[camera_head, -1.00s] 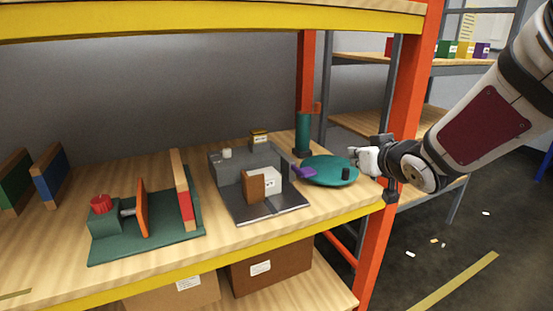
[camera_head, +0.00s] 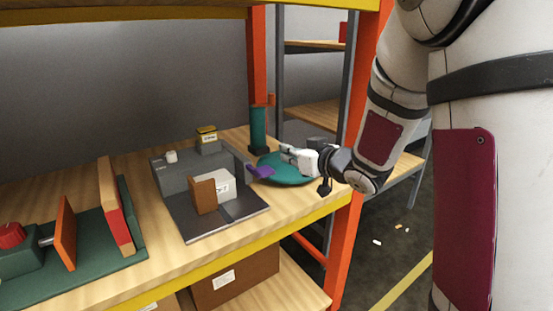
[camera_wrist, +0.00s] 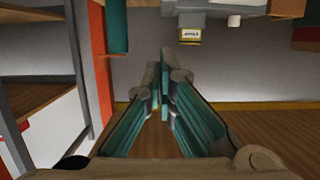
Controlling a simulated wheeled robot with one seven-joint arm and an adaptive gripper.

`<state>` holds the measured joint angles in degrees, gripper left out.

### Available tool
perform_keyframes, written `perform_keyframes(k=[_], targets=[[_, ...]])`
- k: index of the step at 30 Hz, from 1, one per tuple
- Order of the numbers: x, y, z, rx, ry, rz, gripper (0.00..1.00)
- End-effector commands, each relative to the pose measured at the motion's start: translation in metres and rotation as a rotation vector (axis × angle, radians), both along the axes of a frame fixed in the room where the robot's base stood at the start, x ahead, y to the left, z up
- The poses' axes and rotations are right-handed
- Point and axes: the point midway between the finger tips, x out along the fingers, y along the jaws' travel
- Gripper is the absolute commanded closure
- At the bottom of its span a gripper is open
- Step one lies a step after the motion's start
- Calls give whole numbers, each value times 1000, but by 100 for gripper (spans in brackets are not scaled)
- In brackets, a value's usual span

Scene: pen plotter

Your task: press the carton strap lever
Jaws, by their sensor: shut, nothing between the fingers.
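A dark grey device (camera_head: 187,178) stands on the wooden shelf and holds a white carton (camera_head: 216,187) with printed letters, beside a brown block (camera_head: 203,196). A purple lever-like piece (camera_head: 261,172) sticks out from the device's right side; I take it for the strap lever. My gripper (camera_head: 284,150) is shut and empty, above the teal round plate (camera_head: 287,175) and a little right of and above the purple piece, apparently apart from it. In the wrist view my gripper's teal fingers (camera_wrist: 160,65) meet with nothing between them. The purple piece is not visible there.
A yellow-topped small box (camera_head: 207,135) stands behind the device, and it also shows in the wrist view (camera_wrist: 190,36). A teal post (camera_head: 259,130) stands by the orange upright (camera_head: 257,55). A green fixture (camera_head: 129,223) with a red knob (camera_head: 10,235) is at left.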

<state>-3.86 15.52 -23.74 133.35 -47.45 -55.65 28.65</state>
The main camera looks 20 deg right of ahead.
Motion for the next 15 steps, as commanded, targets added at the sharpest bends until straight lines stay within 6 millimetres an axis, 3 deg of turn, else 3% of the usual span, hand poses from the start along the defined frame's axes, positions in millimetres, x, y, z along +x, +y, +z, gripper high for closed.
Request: perform_keyframes(k=[15], targets=[[85, 29, -25, -1, 2, 2, 100]])
